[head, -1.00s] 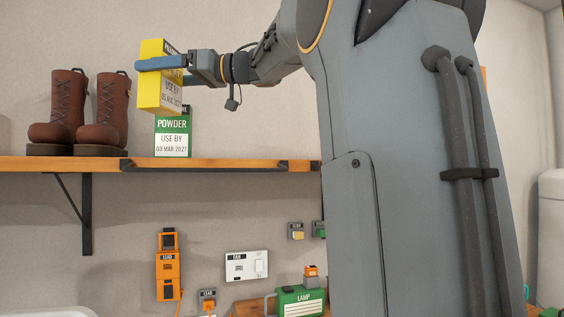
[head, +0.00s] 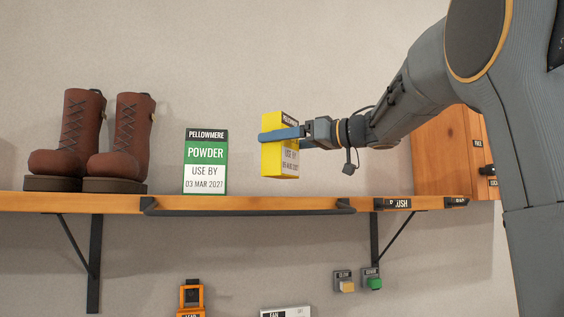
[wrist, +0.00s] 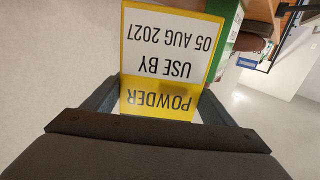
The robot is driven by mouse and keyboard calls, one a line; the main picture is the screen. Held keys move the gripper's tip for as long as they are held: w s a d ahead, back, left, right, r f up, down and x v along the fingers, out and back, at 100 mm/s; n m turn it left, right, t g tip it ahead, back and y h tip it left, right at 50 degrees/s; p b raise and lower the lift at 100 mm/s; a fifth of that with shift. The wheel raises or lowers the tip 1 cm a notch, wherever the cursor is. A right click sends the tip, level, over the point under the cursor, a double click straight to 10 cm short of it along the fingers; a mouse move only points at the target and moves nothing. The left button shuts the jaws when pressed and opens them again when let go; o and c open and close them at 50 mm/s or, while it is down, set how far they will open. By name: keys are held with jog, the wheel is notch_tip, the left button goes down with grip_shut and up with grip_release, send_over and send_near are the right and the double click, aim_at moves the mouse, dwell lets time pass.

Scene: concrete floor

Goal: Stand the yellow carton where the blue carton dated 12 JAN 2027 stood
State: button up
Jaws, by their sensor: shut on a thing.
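My gripper (head: 281,134) is shut on the yellow carton (head: 270,161) and holds it upright. In the head view, the carton's base appears a little above the shelf (head: 320,203), right of a green and white powder carton (head: 205,165) dated 03 MAR 2027. In the wrist view, the yellow carton (wrist: 166,47) fills the space between the fingers, its label upside down: POWDER, USE BY 05 AUG 2027. I make out no blue carton dated 12 JAN 2027 in the head view.
Brown boots (head: 120,150) stand on the shelf at the left. A wooden cabinet (head: 440,150) is at the right. A dark rail (head: 250,211) runs along the shelf's front edge. The shelf looks clear between the green carton and the cabinet, apart from the held carton.

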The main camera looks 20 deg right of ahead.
aim_at(291, 157)
jog(key=shift+f+p, duration=0.35)
jog(key=shift+f, duration=1.8)
jog(key=shift+f, duration=0.2)
jog(key=o, duration=1.4)
jog(key=shift+r, duration=0.15)
jog(key=b+v, duration=0.3)
jog(key=v, duration=0.9)
